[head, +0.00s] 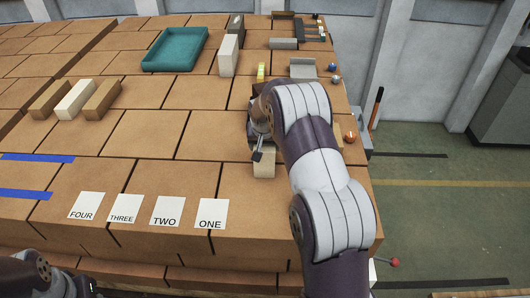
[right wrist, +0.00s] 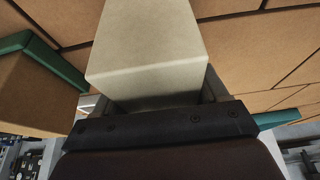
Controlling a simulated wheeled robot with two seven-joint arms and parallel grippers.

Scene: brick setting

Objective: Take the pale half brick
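The pale half brick (head: 264,167) is a short cream block at the right part of the tan block-patterned table, just below my right gripper (head: 260,148). In the right wrist view the pale half brick (right wrist: 148,45) fills the upper middle, and the fingers (right wrist: 150,103) lie close along both its sides, so the gripper looks shut on it. Whether the brick touches the table is hard to tell. My left gripper (head: 85,287) is at the bottom left corner, mostly cut off, and its fingers are unclear.
Two brown bricks flank a pale brick (head: 75,99) at the left. Cards (head: 211,213) numbered ONE to FOUR lie along the front. Small balls (head: 350,136) sit near the right edge.

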